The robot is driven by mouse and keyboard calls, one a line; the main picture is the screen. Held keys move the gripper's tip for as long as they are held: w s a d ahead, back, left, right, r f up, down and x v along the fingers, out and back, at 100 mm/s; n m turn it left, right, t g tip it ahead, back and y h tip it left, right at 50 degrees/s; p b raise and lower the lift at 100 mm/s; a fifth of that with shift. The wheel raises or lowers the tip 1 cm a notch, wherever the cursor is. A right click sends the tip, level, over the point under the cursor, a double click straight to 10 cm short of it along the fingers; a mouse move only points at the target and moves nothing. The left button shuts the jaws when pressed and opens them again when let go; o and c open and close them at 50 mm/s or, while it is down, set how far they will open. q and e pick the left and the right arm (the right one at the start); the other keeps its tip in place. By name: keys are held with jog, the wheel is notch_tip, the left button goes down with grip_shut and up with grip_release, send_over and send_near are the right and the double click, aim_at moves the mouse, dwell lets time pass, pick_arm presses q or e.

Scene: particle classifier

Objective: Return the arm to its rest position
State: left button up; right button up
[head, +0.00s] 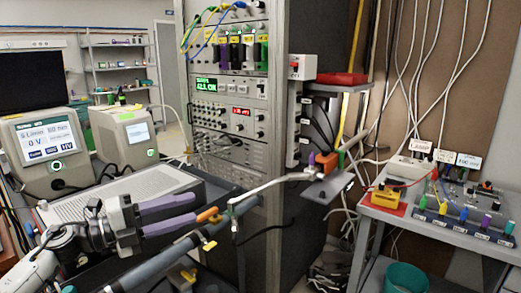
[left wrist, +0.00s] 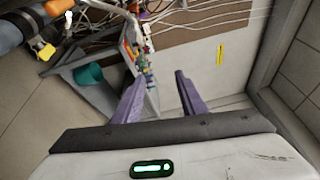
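My left arm comes in from the lower left of the head view. Its gripper (head: 194,208) has two purple fingers spread apart with nothing between them. They point right, just above a dark pipe (head: 165,258) with an orange end. The left wrist view also shows the two purple fingers apart and empty (left wrist: 158,82), with floor and a wall behind them. My right gripper does not show in either view.
A tall instrument rack (head: 228,115) stands behind the gripper. A grey perforated box (head: 125,198) lies close behind it at left. A metal plate (head: 328,187) sits right of the pipe. A table (head: 435,225) with wired modules stands at right, with a teal bin (head: 405,278) below.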

pick_arm(q)
jog(key=s+d+f+n+t+y, duration=0.1)
jog(key=s+f+n+t+y, duration=0.4)
jog(key=f+n, duration=0.55)
jog(key=s+d+f+n+t+y, duration=0.1)
jog(key=s+f+n+y, duration=0.2)
jog(key=s+f+n, duration=0.55)
jog(key=s+a+f+n+g+y, duration=0.1)
jog(key=s+f+n+g+y, duration=0.3)
jog(key=s+f, duration=1.7)
jog(key=n+g, duration=0.3)
jog(key=n, duration=0.3)
jog(key=shift+f+y, duration=0.15)
jog(key=shift+y, duration=0.25)
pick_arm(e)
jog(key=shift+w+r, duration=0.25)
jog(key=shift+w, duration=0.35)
